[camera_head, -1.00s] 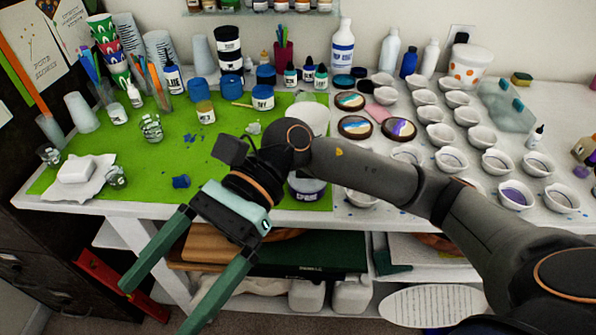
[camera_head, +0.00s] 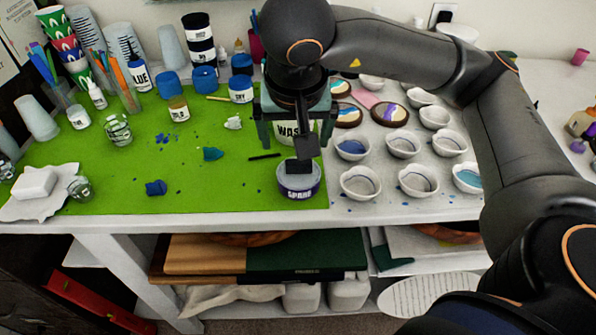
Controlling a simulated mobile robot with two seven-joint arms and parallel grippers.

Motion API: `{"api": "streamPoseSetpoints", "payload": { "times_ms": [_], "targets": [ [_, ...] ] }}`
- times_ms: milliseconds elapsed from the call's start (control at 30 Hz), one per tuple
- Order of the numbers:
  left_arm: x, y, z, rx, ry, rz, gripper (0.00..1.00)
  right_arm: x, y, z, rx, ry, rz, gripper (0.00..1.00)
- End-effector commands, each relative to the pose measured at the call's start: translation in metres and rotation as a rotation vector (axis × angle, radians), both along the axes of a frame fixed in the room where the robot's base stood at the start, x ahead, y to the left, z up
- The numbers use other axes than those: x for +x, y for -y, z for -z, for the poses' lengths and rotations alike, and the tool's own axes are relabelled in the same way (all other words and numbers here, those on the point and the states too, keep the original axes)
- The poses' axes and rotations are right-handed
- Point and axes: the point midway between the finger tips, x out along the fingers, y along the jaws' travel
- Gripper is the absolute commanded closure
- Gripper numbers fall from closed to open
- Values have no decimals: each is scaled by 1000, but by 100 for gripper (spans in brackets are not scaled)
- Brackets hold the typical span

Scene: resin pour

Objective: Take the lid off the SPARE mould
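The SPARE mould (camera_head: 299,193) is a round tub with a dark label, standing at the front edge of the green mat. Its top looks pale grey, with a small black block (camera_head: 298,166) over it; I cannot tell whether this is the lid's knob. My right gripper (camera_head: 295,140) is above and behind the mould, fingers pointing down and spread wide, apart from the mould. My dark wrist part hangs in front and hides some of the space between the fingers. A white WASTE cup (camera_head: 287,131) shows behind and between them. My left gripper is out of view.
Several white bowls (camera_head: 418,181) stand just right of the mould, on the white table. A thin black stick (camera_head: 264,156) and blue pieces (camera_head: 156,187) lie on the mat to the left. Paint pots (camera_head: 240,90) stand at the back. The mat's front middle (camera_head: 220,190) is clear.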

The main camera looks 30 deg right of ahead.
Motion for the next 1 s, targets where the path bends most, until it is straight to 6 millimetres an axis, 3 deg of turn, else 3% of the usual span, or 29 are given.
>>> {"api": "streamPoseSetpoints", "payload": {
  "times_ms": [100, 433, 700, 1000],
  "targets": [
    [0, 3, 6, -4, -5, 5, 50, 5, 4, 21, 2, -4, 2, 3],
    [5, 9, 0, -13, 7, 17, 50, 12, 11, 42, 2, -2, 3, 3],
    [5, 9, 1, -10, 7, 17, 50, 19, 21, 79, 3, -3, 3, 3],
    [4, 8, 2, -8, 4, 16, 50, 21, 22, 84, 3, 0, 1, 3]
  ]
}}
